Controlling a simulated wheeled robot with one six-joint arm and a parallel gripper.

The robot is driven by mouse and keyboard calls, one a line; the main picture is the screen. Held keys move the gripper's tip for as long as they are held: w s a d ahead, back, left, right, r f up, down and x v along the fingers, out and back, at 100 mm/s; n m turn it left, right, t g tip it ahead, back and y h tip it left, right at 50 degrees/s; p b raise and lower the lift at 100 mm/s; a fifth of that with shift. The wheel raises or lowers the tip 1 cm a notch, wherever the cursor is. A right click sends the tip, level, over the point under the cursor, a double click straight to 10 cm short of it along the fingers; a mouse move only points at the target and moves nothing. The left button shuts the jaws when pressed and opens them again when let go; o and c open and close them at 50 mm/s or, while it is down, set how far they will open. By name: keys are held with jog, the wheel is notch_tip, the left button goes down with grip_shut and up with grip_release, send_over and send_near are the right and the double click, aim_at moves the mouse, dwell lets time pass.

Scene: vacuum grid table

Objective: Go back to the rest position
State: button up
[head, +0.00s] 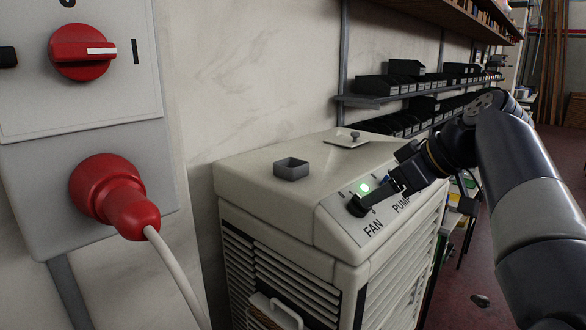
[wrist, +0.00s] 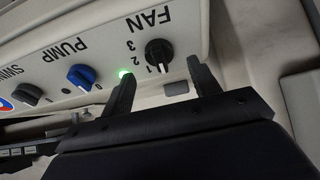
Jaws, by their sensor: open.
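My gripper (head: 378,196) is in front of the sloped control panel of the beige cooler in the head view. In the wrist view its two dark fingers are spread apart with nothing between them (wrist: 162,78). The black FAN knob (wrist: 158,52) lies just beyond and between the fingertips in the wrist view, apart from them as far as I can tell. In the head view the FAN knob (head: 357,207) is at the fingertips, partly covered. A green light (head: 364,188) glows next to it.
The beige cooler (head: 265,200) carries a small grey open box (head: 291,168) on top. A blue PUMP knob (wrist: 80,75) and a grey knob (wrist: 27,94) sit along the panel. A grey switch box with a red plug (head: 112,192) is at left. Shelves with black bins (head: 385,86) line the wall.

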jog(key=x, duration=0.4)
jog(key=shift+w+a+f, duration=0.15)
jog(key=shift+f, duration=0.1)
jog(key=shift+m, duration=0.3)
